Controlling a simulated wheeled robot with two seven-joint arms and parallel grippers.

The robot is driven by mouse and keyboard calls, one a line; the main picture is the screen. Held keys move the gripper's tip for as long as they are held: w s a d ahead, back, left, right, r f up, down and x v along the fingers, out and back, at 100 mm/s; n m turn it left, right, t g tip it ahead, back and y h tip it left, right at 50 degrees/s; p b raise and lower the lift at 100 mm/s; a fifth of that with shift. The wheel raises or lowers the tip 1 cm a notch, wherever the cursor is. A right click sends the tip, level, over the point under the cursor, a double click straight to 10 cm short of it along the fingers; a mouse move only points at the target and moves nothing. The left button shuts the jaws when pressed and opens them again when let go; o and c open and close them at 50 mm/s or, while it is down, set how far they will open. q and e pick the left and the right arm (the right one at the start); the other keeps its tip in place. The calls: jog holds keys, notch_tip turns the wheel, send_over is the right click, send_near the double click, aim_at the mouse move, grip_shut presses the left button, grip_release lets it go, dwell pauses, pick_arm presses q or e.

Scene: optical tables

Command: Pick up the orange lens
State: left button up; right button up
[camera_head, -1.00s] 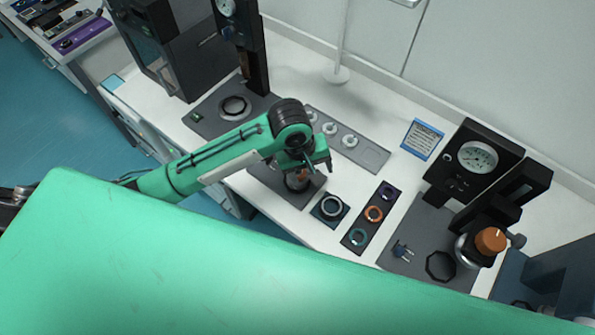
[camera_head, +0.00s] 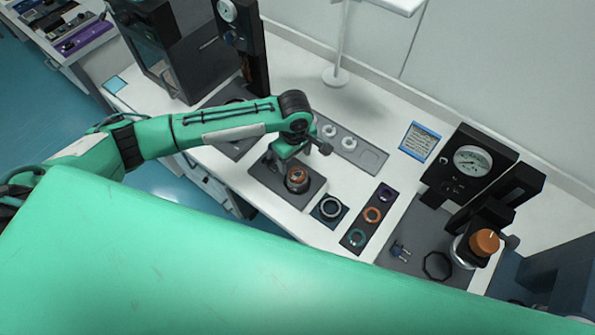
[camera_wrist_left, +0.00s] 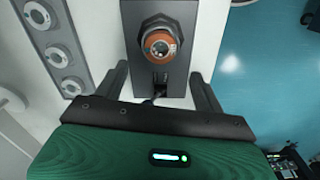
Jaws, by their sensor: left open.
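Another orange-ringed round piece (camera_head: 297,176) stands on a dark plate (camera_head: 312,193) left of the rack. It also shows in the left wrist view (camera_wrist_left: 160,45), in a black mount on a grey plate. My left gripper (camera_head: 297,156) is open and empty beside this piece, away from the rack. In the left wrist view its fingers (camera_wrist_left: 161,82) spread either side of the plate. My right gripper is out of view.
A black square mount with a ring (camera_head: 330,209) lies left of the rack. A grey strip with pale discs (camera_head: 350,145) lies behind. A gauge stand with an orange knob (camera_head: 484,242) stands at right. White tabletop (camera_head: 395,175) is clear behind the rack.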

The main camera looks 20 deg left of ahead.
aim_at(298, 173)
pick_arm(q)
jog(key=shift+f, duration=0.35)
jog(key=shift+s+d+f+p, duration=0.1)
jog(key=shift+d+f+p, duration=0.05)
jog(key=shift+f+p, duration=0.3)
jog(key=f, duration=0.1)
jog(key=f+p, duration=0.2)
jog(key=shift+s+d+f, duration=0.1)
jog(key=shift+d, duration=0.2)
jog(key=shift+f, duration=0.7)
jog(key=shift+c, duration=0.4)
jog(key=c, duration=1)
